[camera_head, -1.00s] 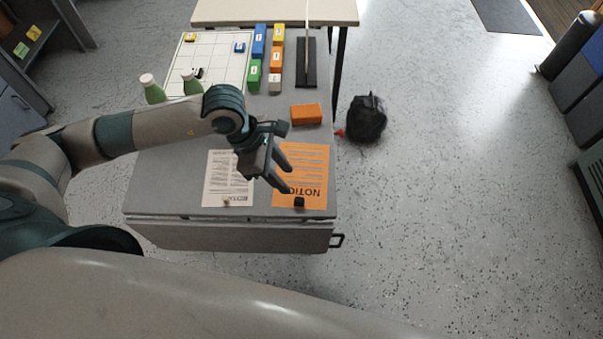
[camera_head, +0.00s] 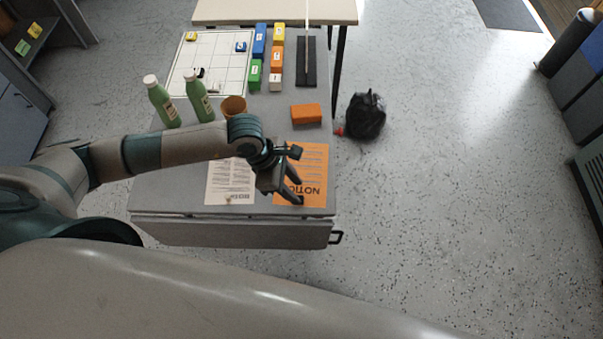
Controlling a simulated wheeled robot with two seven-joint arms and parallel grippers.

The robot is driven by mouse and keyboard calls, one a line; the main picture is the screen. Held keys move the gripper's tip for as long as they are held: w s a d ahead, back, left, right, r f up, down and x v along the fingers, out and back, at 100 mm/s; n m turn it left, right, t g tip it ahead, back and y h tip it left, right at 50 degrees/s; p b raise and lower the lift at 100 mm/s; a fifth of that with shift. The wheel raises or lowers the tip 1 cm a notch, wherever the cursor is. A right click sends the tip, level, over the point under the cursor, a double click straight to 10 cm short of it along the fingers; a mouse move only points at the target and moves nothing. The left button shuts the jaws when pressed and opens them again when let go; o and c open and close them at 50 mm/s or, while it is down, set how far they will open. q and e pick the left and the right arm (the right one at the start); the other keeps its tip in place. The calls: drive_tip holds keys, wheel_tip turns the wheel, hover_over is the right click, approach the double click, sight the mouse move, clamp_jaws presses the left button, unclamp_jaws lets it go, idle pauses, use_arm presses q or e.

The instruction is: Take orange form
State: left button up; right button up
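The orange form (camera_head: 314,164), printed with NOTICE, lies flat on the grey table near its front right edge. My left gripper (camera_head: 299,192) is over the lower left part of this form. Its two dark fingers are apart with nothing clear between them, and they cover part of the sheet. I cannot tell whether the fingertips touch the paper. The small black object on the form's front edge is not visible now. My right gripper is not in view.
A white form (camera_head: 229,182) lies left of the orange one. Two green bottles (camera_head: 162,103) (camera_head: 200,100), an orange-brown cup (camera_head: 234,106) and an orange block (camera_head: 306,113) stand behind. A white grid board (camera_head: 208,60) and colored boxes are further back. A black bag (camera_head: 364,116) is on the floor.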

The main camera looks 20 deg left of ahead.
sight(301, 198)
use_arm(q)
drive_tip(key=x, duration=0.1)
drive_tip(key=p+x, duration=0.1)
drive_tip(key=shift+s+d+f, duration=0.15)
drive_tip(key=shift+s+f, duration=0.1)
drive_tip(key=shift+f, duration=0.2)
drive_tip(key=shift+w+d+f+p, duration=0.15)
drive_tip(key=shift+f+p, duration=0.15)
drive_tip(key=shift+f, duration=0.25)
clamp_jaws()
